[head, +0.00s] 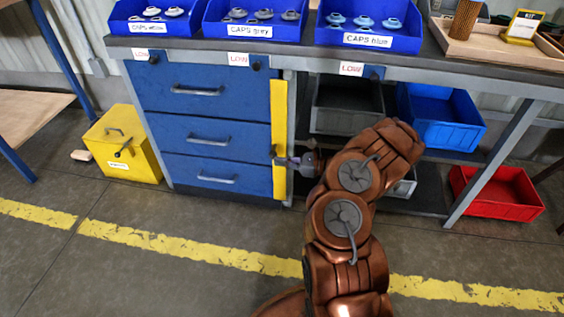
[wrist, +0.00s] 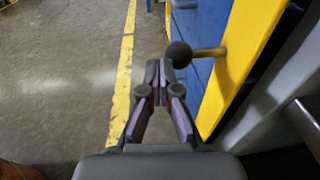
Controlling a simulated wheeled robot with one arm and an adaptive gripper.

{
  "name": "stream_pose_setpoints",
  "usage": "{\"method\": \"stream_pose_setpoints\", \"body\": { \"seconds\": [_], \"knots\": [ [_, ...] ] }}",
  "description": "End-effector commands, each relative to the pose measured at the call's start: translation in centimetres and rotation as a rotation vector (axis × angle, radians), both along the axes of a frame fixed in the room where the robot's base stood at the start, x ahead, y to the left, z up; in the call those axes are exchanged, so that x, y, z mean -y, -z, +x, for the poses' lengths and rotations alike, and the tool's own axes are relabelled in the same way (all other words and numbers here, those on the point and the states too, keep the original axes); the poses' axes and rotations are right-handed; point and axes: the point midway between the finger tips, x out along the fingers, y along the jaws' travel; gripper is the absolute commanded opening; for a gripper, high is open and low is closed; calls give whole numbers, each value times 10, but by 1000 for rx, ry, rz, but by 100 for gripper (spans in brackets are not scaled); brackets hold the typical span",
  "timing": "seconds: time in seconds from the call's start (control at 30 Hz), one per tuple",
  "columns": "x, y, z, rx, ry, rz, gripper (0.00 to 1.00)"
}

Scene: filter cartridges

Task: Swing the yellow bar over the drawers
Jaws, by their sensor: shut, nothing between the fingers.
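The yellow bar (head: 279,115) stands upright along the right edge of the blue drawers (head: 205,134). In the wrist view the bar (wrist: 240,58) runs at a slant on the right, with the blue drawer fronts (wrist: 190,35) to its left. A brass peg (wrist: 208,53) with a dark ball knob (wrist: 179,54) sticks out from the bar. My gripper (wrist: 158,72) is shut and empty, its tips close to the ball knob; I cannot tell whether they touch. In the head view my gripper (head: 293,160) is at the bar's lower half.
A yellow box (head: 124,150) stands on the floor left of the drawers. Grey, blue (head: 440,117) and red (head: 497,192) bins sit under the bench to the right, beyond a grey post. The floor before the drawers is clear, with a yellow line (head: 190,246).

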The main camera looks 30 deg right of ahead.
Motion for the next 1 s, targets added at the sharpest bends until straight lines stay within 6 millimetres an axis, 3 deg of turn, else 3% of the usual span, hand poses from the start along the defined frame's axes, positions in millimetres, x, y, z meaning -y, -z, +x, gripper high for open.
{"method": "stream_pose_setpoints", "body": {
  "seconds": [0.37,0.8,1.0],
  "knots": [
    [4,3,-14,-1,-4,1,0],
    [30,-4,-90,0,0,1,0],
    [37,-5,-113,-1,-1,-1,0]
  ]
}}
